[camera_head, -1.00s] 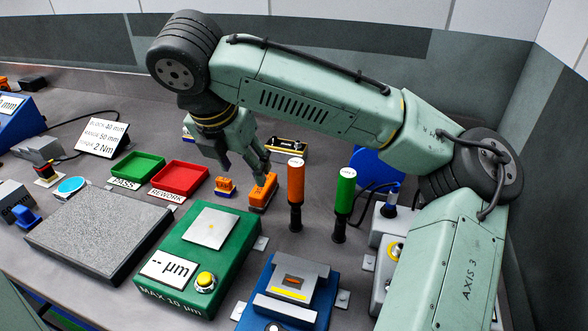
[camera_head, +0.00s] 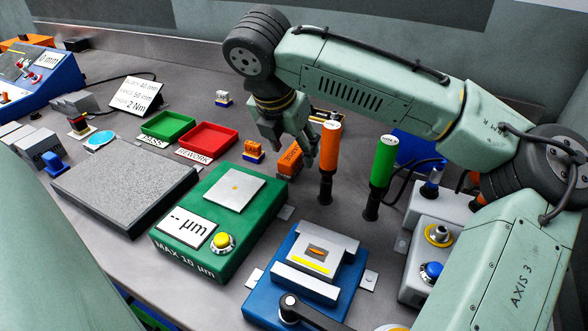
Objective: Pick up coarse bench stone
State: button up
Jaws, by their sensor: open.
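The coarse bench stone appears to be the orange block (camera_head: 288,161) with dark lettering on its side, lying on the grey bench right of the red tray. My gripper (camera_head: 306,158) points down just right of the block in the head view. Its fingers are apart and nothing shows between them. The fingers overlap the block's right end in the picture, and I cannot tell whether they touch it.
An orange-handled tool (camera_head: 328,150) and a green-handled tool (camera_head: 382,165) stand upright close to the right. A small orange-and-blue piece (camera_head: 253,150) is left of the block. The red tray (camera_head: 208,140) and green gauge box (camera_head: 190,255) are nearby.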

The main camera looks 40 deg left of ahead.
jog(key=shift+b+x, duration=0.6)
jog(key=shift+x, duration=0.5)
grip_shut()
